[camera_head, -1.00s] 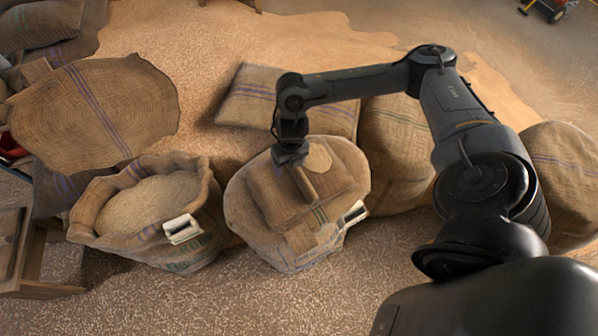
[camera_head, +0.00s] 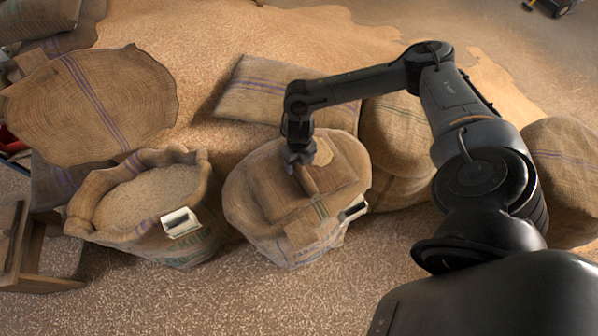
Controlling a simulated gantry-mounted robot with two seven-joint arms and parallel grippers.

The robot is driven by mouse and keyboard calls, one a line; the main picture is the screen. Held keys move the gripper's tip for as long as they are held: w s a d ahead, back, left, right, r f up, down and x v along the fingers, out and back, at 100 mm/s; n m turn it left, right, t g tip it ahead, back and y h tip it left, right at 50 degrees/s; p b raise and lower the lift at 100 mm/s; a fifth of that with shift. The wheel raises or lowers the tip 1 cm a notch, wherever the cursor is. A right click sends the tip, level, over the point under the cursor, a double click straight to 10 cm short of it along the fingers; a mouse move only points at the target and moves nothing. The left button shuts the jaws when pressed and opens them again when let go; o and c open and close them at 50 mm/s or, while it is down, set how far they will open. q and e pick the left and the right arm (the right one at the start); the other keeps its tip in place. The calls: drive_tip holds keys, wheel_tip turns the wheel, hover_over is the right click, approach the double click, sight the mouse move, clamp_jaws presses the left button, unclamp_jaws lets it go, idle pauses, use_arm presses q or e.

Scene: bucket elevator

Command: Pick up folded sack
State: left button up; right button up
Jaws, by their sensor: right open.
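A brown folded sack (camera_head: 328,172) lies on top of a round burlap sack (camera_head: 245,205) in the middle of the camera_head view. The round sack has a small white tag at its right front. My right gripper (camera_head: 298,168) points down at the upper left part of the folded sack. It is open, and its fingers are small and partly hidden by the wrist. I cannot tell whether they touch the cloth. My left gripper is not in view.
An open sack full of grain (camera_head: 150,198) stands to the left, with a white scoop or tag (camera_head: 180,222) on its rim. Closed sacks lie behind and at the right (camera_head: 565,170). A wooden stool (camera_head: 30,250) is at the lower left. Loose grain covers the floor.

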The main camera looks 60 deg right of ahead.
drive_tip(key=shift+f, duration=0.9)
clamp_jaws()
